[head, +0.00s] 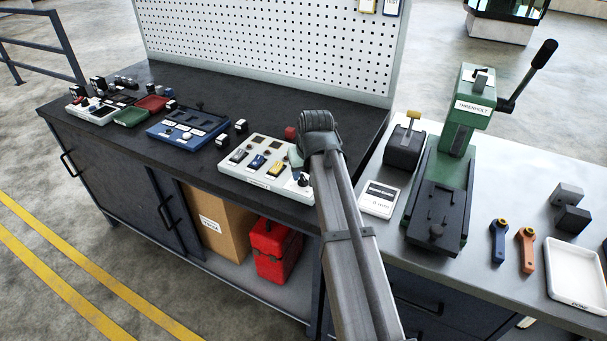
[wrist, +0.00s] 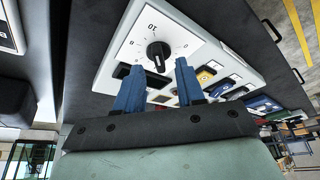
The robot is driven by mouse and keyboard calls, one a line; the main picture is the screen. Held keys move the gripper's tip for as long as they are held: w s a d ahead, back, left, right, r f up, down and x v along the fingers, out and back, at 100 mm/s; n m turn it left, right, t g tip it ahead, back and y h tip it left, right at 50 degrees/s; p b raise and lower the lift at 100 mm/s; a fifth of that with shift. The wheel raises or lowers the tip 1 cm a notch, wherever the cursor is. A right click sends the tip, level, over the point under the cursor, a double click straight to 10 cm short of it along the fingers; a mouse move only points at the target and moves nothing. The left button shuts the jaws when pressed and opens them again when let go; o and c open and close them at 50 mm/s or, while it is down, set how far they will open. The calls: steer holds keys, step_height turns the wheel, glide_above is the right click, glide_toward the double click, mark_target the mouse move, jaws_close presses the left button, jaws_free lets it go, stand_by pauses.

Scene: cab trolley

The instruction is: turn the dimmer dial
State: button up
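The dimmer dial (wrist: 158,54) is a round black knob with a pale pointer line, set in a white scale plate with numbers around it. It sits at the end of a light grey control panel (wrist: 221,58). In the head view the panel (head: 236,158) lies on the dark bench, and the dial (head: 303,181) shows at its right end, partly hidden by my arm. My gripper (wrist: 156,66) is open, its two blue fingers apart on either side of the dial in the wrist view. Contact with the dial cannot be told. In the head view my arm hides the fingers.
The panel also carries yellow and blue switches beside the dial. A blue panel (head: 188,128) and small trays stand farther left. A pegboard (head: 270,40) rises behind. To the right, a white card device (head: 380,198) and a green press (head: 455,150) stand on a grey table.

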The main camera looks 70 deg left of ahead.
steer(key=shift+x, duration=1)
jaws_close()
